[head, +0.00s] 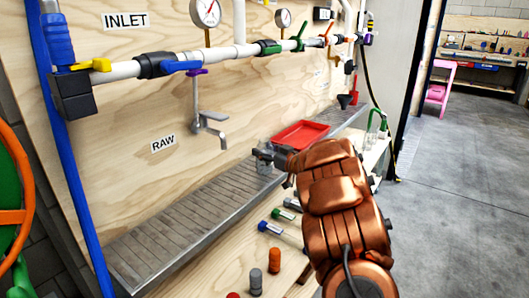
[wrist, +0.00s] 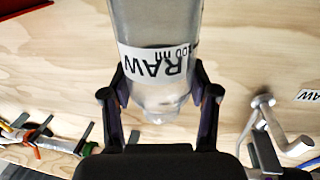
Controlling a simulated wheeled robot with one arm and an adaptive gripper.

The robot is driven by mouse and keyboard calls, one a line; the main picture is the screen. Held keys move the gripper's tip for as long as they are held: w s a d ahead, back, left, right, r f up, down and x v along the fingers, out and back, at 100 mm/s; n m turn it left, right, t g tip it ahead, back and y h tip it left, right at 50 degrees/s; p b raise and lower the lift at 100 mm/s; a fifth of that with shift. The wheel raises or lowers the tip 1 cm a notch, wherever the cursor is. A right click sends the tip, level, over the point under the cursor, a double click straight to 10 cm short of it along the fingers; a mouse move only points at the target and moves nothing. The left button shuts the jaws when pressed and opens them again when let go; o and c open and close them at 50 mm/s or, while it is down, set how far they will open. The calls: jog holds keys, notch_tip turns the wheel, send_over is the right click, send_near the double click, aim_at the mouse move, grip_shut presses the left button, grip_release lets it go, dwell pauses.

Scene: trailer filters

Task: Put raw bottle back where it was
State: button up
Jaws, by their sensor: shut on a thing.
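The raw bottle (wrist: 157,70) is clear, with a white label reading RAW and 100 ml, upside down in the wrist view. My gripper (wrist: 160,100) is shut on it, with a dark finger on each side of the label and neck. In the head view my gripper (head: 274,155) is above the metal grating, left of the red tray; the bottle there is small and mostly hard to make out. The RAW sign (head: 163,143) is on the plywood wall, left of the metal tap (head: 208,124). Part of the sign (wrist: 308,95) and the tap (wrist: 280,125) also show in the wrist view.
A long metal grating (head: 190,215) runs along the wall, with a red tray (head: 301,134) farther back. Below it, a wooden shelf holds several capped items, including an orange one (head: 275,256) and a grey one (head: 255,280). Pipes with valves (head: 181,66) run above. Open floor lies right.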

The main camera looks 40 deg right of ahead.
jog(key=shift+f, duration=0.15)
jog(key=o, duration=1.4)
jog(key=shift+o, duration=0.2)
jog(key=shift+s+r, duration=0.1)
jog(key=shift+r, duration=0.1)
jog(key=s+d+p, duration=0.2)
jog(key=s, duration=0.9)
jog(key=shift+s, duration=0.3)
